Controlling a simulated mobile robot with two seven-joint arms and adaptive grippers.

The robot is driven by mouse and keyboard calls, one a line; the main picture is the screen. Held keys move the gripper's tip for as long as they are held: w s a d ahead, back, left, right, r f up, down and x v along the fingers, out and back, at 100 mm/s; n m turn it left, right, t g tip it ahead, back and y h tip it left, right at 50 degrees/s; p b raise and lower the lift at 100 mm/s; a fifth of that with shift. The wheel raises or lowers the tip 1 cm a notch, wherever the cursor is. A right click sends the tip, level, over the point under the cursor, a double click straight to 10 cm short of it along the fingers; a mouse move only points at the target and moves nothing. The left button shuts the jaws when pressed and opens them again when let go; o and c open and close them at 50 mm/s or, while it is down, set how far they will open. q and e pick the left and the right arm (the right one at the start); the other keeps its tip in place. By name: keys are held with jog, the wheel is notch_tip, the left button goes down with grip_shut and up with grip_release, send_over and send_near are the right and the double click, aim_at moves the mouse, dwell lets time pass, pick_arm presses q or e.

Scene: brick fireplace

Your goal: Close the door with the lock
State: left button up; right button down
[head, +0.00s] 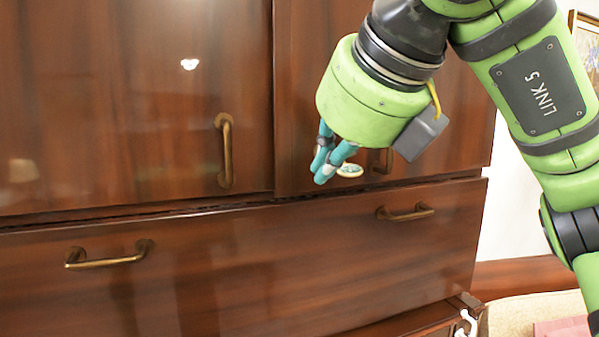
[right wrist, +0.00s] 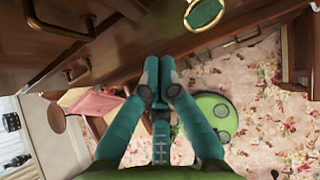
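A dark wooden cabinet has a left door (head: 120,100) and a right door (head: 445,140), each with a vertical brass handle. Both doors look about flush; I cannot tell whether a small gap stands at the right one. A small oval lock (head: 349,170) with a green face and gold rim is low on the right door, and it also shows at the top of the right wrist view (right wrist: 204,12). My right gripper (head: 328,173) is beside the lock, to its left, fingertips together and empty. It also shows in the right wrist view (right wrist: 159,82). My left gripper is out of view.
A wide drawer (head: 240,265) with two brass handles lies below the doors. A white object (head: 466,322) is at the lower right corner. A pink chair (right wrist: 92,104) and a flowered carpet (right wrist: 265,95) show in the right wrist view.

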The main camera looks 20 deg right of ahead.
aim_at(291, 193)
jog(key=shift+w+a+f+p, duration=0.1)
jog(key=shift+w+f+p, duration=0.35)
jog(key=shift+w, duration=0.65)
jog(key=shift+w+a+f+p, duration=0.1)
jog(key=shift+w+f+p, duration=0.4)
jog(key=shift+w, duration=0.65)
jog(key=shift+w+a+f+p, duration=0.1)
jog(key=shift+w+f+p, duration=0.35)
jog(key=shift+w, duration=0.65)
